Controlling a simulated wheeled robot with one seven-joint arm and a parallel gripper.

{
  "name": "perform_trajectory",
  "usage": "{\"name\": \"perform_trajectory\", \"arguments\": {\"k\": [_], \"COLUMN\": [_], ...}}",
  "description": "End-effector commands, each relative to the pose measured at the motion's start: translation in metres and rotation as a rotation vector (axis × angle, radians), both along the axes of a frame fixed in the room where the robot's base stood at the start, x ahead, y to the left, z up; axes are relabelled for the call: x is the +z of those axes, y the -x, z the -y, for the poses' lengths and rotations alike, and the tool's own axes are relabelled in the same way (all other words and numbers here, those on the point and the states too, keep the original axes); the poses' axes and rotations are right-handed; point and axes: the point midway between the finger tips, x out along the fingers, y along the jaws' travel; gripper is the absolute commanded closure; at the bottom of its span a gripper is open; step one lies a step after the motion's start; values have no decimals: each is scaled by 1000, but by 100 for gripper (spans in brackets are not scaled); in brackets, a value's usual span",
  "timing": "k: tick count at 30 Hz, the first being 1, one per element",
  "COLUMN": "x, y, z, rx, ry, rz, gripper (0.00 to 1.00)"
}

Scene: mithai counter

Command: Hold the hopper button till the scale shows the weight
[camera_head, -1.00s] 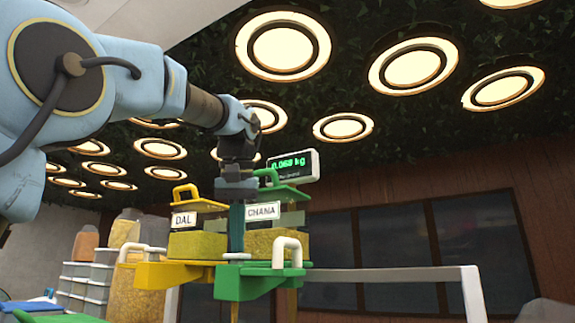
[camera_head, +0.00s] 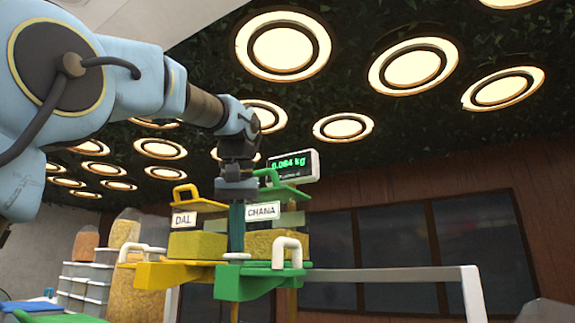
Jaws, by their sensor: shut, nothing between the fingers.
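The scale display (camera_head: 293,165) glows with green digits that look like 0.064 kg, though the last digits are small and hard to read. The green hopper labelled CHANA (camera_head: 262,211) holds yellow grain behind a clear wall. The yellow hopper labelled DAL (camera_head: 184,219) stands to its left. A pale round button (camera_head: 236,256) sits on the green bracket in front of the CHANA hopper. My gripper (camera_head: 236,247) points straight down, shut and empty, with its tips at this button. I cannot tell how far the button is pressed.
A white arched handle (camera_head: 291,240) stands just right of the button on the green bracket (camera_head: 258,284). Grey bins (camera_head: 85,284) and clear jars (camera_head: 124,229) of food stand at the left. A white rail (camera_head: 400,274) runs to the right.

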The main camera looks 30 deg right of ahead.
Motion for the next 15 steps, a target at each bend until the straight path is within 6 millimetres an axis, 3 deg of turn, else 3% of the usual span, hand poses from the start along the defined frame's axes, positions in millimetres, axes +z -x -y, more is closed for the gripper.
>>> {"name": "perform_trajectory", "arguments": {"k": [8, 15], "x": [1, 19], "y": [0, 0], "z": [0, 0], "rx": [0, 0], "ry": [-1, -1], "rz": [-2, -1], "gripper": [100, 100]}}
